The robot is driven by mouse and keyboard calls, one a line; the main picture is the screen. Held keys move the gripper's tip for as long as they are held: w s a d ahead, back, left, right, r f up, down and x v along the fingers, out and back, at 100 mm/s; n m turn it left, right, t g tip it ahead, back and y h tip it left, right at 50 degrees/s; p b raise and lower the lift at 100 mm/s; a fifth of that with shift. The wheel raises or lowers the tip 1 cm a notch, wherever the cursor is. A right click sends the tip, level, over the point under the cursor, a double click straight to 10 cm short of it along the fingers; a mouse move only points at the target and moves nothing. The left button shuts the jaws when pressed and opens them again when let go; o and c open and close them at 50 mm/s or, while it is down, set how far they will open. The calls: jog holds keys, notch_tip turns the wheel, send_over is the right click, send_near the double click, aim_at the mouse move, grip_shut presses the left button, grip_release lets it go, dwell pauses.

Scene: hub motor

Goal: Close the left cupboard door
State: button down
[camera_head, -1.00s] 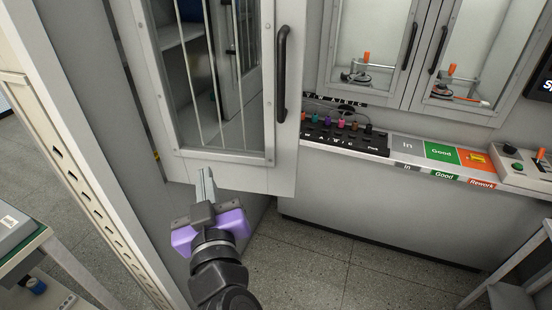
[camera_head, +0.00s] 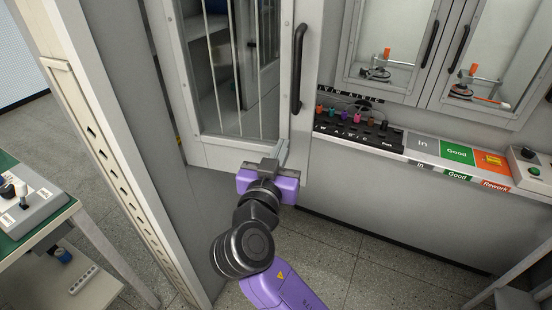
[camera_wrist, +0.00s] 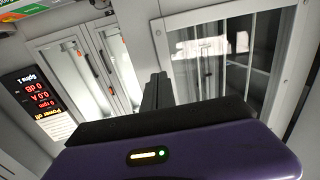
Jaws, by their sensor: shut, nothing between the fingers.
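The left cupboard door (camera_head: 300,150) stands open towards me in the head view, a grey frame with a glass pane and a black vertical handle (camera_head: 299,68). In the wrist view the framed glass door (camera_wrist: 262,100) fills the upper right. My gripper (camera_head: 283,152) is shut and empty. Its fingertips are at the lower right part of the door frame, below the handle. I cannot tell whether they touch the door. The wrist view shows the shut fingers (camera_wrist: 156,88) in front of the door's edge.
Two closed glass doors (camera_head: 430,50) are at the back right. Below them a ledge holds a black rack (camera_head: 355,133) with coloured pieces and In, Good and Rework labels (camera_head: 457,153). A table with a control box (camera_head: 28,205) stands at the left. The floor (camera_head: 340,255) between is clear.

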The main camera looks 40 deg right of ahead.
aim_at(290, 129)
jog(key=shift+p+x, duration=0.65)
jog(key=shift+x, duration=1.95)
jog(key=shift+d, duration=0.1)
